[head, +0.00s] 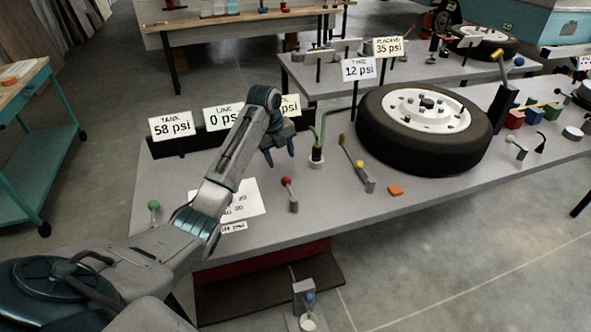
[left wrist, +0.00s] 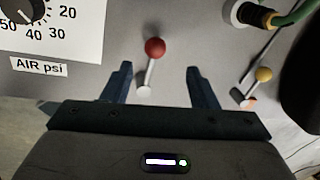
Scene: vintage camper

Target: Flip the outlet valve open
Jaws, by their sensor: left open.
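Small ball-tipped levers stand on the grey bench (head: 330,205); none carries a readable outlet label. The red-knobbed lever (head: 287,183) is nearest my left gripper (head: 279,158). The gripper is open and empty, above the bench. In the left wrist view the red-knobbed lever (left wrist: 154,48) lies between the lines of the two fingers (left wrist: 157,80), with no visible contact. A yellow-knobbed lever (head: 360,166) stands to the right and a green-knobbed lever (head: 153,206) at the left front. The tank sign (head: 171,125) reads 58 psi and the line sign (head: 221,117) 0 psi. My right gripper is not in view.
A tyre (head: 376,128) lies on the bench to the right, its sign (head: 358,69) reading 12 psi. A green hose (head: 324,128) rises from a fitting beside it. A dial marked AIR psi (left wrist: 22,10) is left of the red-knobbed lever.

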